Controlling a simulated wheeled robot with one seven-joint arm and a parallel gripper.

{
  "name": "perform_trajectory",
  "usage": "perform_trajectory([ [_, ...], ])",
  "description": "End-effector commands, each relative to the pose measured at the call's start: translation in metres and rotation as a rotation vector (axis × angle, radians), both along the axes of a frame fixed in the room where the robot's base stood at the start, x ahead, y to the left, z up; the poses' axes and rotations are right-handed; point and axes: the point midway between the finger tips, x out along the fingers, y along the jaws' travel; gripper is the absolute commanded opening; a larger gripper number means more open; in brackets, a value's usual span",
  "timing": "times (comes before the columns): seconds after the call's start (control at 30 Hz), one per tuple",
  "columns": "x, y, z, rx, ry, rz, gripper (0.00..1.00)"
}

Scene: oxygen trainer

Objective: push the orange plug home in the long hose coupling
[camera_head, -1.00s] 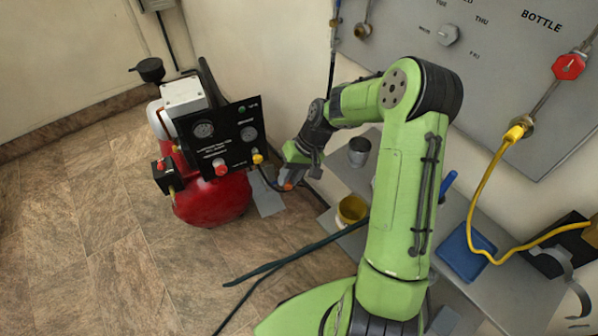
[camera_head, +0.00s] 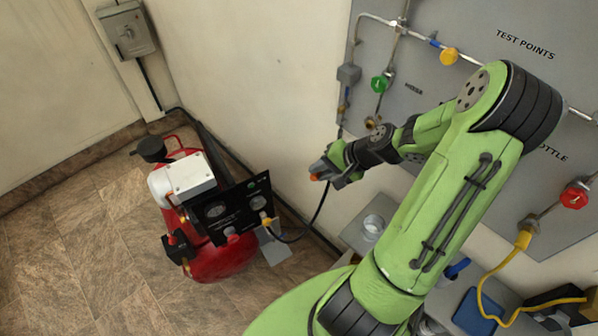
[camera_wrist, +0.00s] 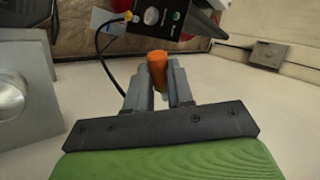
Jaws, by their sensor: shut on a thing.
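My gripper (camera_head: 328,171) is held up in the air in front of the wall, left of the panel. It is shut on an orange plug (camera_wrist: 157,66), which sticks out past the fingertips in the wrist view; its tip also shows in the head view (camera_head: 314,177). A black hose (camera_head: 318,217) loops from the yellow fitting (camera_head: 267,221) on the compressor up to my gripper. The hose's join at the gripper is hidden by the fingers. I cannot make out the long hose coupling for certain in either view.
The red compressor (camera_head: 222,262) with its black gauge panel stands on the floor at left. The wall panel (camera_head: 440,85) carries a green valve (camera_head: 379,84) and pipe fittings. A grey bench (camera_head: 362,222) with a metal cup (camera_head: 374,225) lies below. Open air surrounds the plug.

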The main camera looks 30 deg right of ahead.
Motion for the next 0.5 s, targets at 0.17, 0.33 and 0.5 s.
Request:
perform_trajectory([
  [0.17,-0.023,-0.023,0.079,0.016,-0.036,-0.27,0.0],
  [0.33,-0.031,-0.031,0.097,0.023,-0.053,-0.375,0.0],
  [0.5,-0.031,-0.031,0.094,0.024,-0.053,-0.38,0.0],
])
